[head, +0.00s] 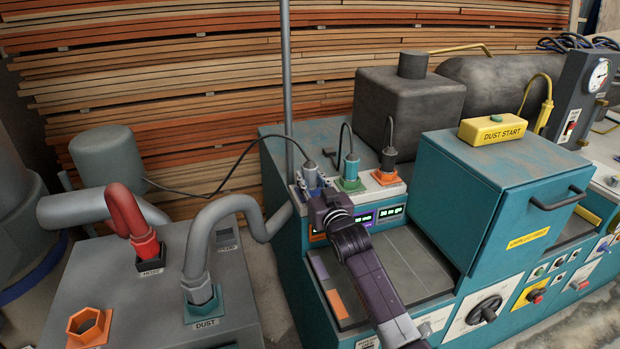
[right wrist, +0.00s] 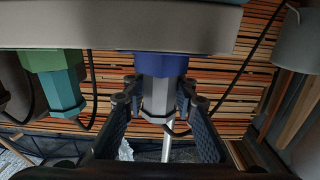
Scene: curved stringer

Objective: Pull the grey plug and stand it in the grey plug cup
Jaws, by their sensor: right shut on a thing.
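The grey plug (head: 310,168) stands in a blue socket (head: 312,187) at the left end of a row of three on the teal machine. Its black cord runs off to the left. My right gripper (head: 318,204) reaches up to it from the front. In the right wrist view, the two fingers of my right gripper (right wrist: 158,98) are closed on both sides of the grey plug (right wrist: 160,92), just beside the blue socket (right wrist: 161,64). The plug still meets the socket there. My left gripper is not in view.
A teal plug (head: 351,165) in a green socket and a dark plug (head: 388,157) in an orange socket stand close to the right, with cords. A thin grey pole (head: 287,80) rises behind. A grey hose (head: 215,225) and a red hose (head: 128,215) are at left.

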